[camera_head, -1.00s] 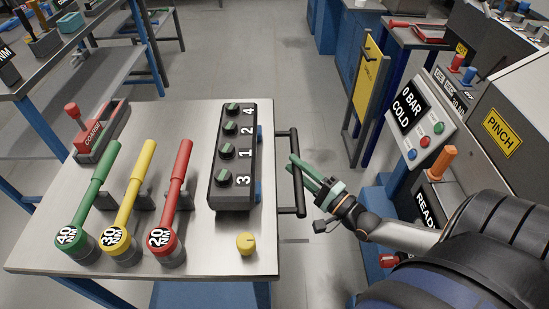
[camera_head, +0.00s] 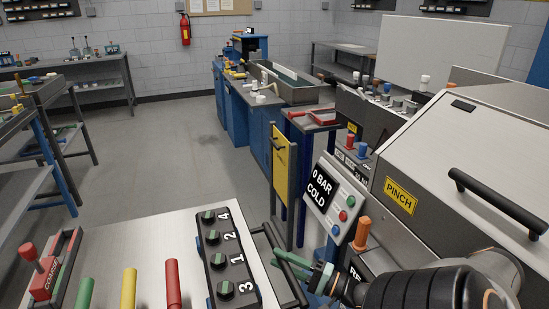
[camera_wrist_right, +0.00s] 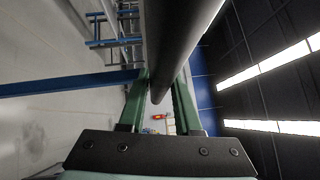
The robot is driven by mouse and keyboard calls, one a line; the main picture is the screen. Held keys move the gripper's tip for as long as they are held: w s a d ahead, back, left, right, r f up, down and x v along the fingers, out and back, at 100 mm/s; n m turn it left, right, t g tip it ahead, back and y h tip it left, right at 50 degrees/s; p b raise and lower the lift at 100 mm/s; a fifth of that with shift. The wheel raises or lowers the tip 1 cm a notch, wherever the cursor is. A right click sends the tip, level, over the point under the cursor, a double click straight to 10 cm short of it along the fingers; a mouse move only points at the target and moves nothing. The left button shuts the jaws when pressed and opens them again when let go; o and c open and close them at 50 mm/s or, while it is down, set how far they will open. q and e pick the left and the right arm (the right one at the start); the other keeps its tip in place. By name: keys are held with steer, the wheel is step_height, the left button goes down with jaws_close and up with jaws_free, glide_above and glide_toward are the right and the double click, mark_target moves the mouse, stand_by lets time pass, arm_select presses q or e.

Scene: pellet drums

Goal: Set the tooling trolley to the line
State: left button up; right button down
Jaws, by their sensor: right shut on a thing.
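The tooling trolley (camera_head: 140,240) is at the lower left of the head view, with a light metal top and a black push handle (camera_head: 284,280) on its right side. My right gripper (camera_head: 285,262), with green fingers, is shut on this handle. In the right wrist view the dark handle bar (camera_wrist_right: 172,45) runs between the two green fingers (camera_wrist_right: 160,95). On the top are a black block with numbered knobs (camera_head: 226,258), green, yellow and red wrench grips (camera_head: 172,284), and a red-handled COARSE device (camera_head: 45,270). My left gripper is out of view.
A machine with a PINCH label (camera_head: 400,196) and a 0 BAR COLD panel (camera_head: 327,195) stands close on the right. A yellow panel (camera_head: 284,165) and blue cabinets (camera_head: 235,105) stand ahead. Shelving (camera_head: 30,165) is at left. Grey floor (camera_head: 180,150) between is open.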

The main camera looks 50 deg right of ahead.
steer(key=shift+d+r, duration=0.15)
steer(key=c, duration=0.6)
jaws_free()
steer(key=shift+s, duration=0.1)
